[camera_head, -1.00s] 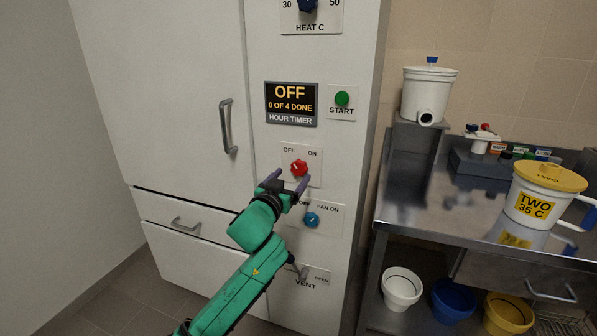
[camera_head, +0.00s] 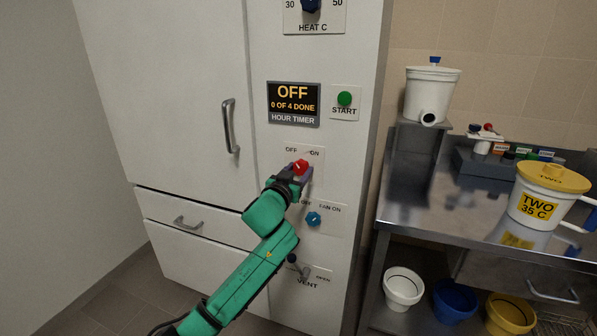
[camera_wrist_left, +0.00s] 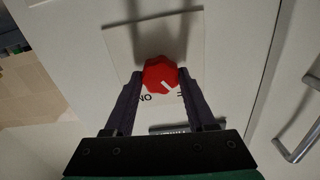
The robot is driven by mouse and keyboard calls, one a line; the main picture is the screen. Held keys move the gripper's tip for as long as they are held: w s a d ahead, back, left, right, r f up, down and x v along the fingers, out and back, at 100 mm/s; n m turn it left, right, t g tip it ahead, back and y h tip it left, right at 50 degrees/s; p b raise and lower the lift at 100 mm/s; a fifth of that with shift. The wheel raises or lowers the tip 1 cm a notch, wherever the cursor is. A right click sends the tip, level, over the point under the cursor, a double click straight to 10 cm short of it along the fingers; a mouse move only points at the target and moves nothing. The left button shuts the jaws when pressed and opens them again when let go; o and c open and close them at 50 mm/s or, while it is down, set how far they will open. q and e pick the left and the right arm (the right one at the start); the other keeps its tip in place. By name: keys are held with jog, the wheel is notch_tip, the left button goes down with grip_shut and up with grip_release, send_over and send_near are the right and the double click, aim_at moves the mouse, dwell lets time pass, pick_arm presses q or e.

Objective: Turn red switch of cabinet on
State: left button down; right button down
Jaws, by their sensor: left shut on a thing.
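The red switch (camera_head: 301,167) is a round knob on a pale plate marked OFF on the left and ON on the right, on the front of the white cabinet (camera_head: 185,90). My left gripper (camera_head: 299,173) is at the knob, its two fingers shut on it from either side. In the left wrist view the red knob (camera_wrist_left: 161,74) sits between the fingertips (camera_wrist_left: 160,80), with a white pointer mark slanting across it. The timer display (camera_head: 293,103) above reads OFF and 0 OF 4 DONE. My right gripper is not in view.
A green START button (camera_head: 345,99) is above the switch. A blue fan knob (camera_head: 313,219) and a vent lever (camera_head: 298,266) are below, close to my left arm. A steel table (camera_head: 440,200) with containers stands to the right.

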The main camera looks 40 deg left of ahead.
pick_arm(q)
jog(key=m+p, duration=0.1)
jog(key=m, duration=0.1)
jog(key=shift+m+p, duration=0.3)
jog(key=shift+m, duration=0.1)
jog(key=m+p, duration=0.1)
jog(key=m, duration=0.2)
jog(key=shift+m+p, duration=0.3)
jog(key=shift+p, duration=0.05)
jog(key=m+p, duration=0.1)
jog(key=m, duration=0.2)
jog(key=shift+m, duration=0.3)
jog(key=shift+f+m+p, duration=0.1)
jog(key=shift+m+p, duration=0.55)
jog(key=shift+m, duration=1.25)
jog(key=shift+c, duration=1.1)
grip_release()
